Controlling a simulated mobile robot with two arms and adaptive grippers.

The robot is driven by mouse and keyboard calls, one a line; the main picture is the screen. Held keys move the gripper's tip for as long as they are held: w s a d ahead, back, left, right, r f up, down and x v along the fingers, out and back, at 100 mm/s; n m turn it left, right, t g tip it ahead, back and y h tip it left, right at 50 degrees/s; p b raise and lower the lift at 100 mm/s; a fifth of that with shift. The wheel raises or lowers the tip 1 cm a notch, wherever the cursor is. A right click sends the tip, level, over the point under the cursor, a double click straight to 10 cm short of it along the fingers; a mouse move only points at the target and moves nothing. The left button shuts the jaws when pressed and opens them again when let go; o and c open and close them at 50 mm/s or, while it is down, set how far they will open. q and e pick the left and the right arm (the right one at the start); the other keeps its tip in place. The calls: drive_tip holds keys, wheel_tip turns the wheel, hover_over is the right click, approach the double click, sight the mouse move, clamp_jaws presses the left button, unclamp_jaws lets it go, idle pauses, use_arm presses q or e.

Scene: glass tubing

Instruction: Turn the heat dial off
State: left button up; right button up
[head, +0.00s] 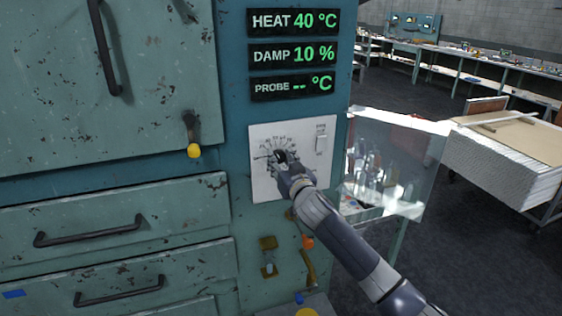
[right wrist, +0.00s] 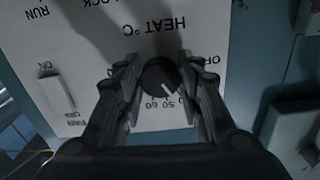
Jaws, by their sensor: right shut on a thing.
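The heat dial (right wrist: 160,80) is a round black knob with a pale pointer line on a white panel (head: 262,190) marked HEAT °C. My right gripper (right wrist: 160,85) is shut on the dial, with one finger on each side of it in the right wrist view. In the head view my right gripper (head: 286,166) reaches the dial from the lower right and hides part of it and its scale. The heat display (head: 294,21) above reads 40 °C. My left gripper is in neither view.
A fan switch (head: 321,141) sits on the panel's right side. Damp and probe displays (head: 293,70) are above. A clear sheet (head: 390,165) stands right of the cabinet.

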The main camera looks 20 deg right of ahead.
drive_tip(key=shift+n, duration=0.3)
drive_tip(key=n+p, duration=0.1)
drive_tip(key=n, duration=0.5)
drive_tip(key=shift+d, duration=0.1)
drive_tip(key=n+p, duration=0.1)
drive_tip(key=n, duration=0.5)
drive_tip(key=shift+n, duration=0.3)
drive_tip(key=o, duration=1.1)
drive_tip(key=shift+c, duration=0.2)
drive_tip(key=s, duration=1.2)
drive_tip(key=shift+d, duration=0.25)
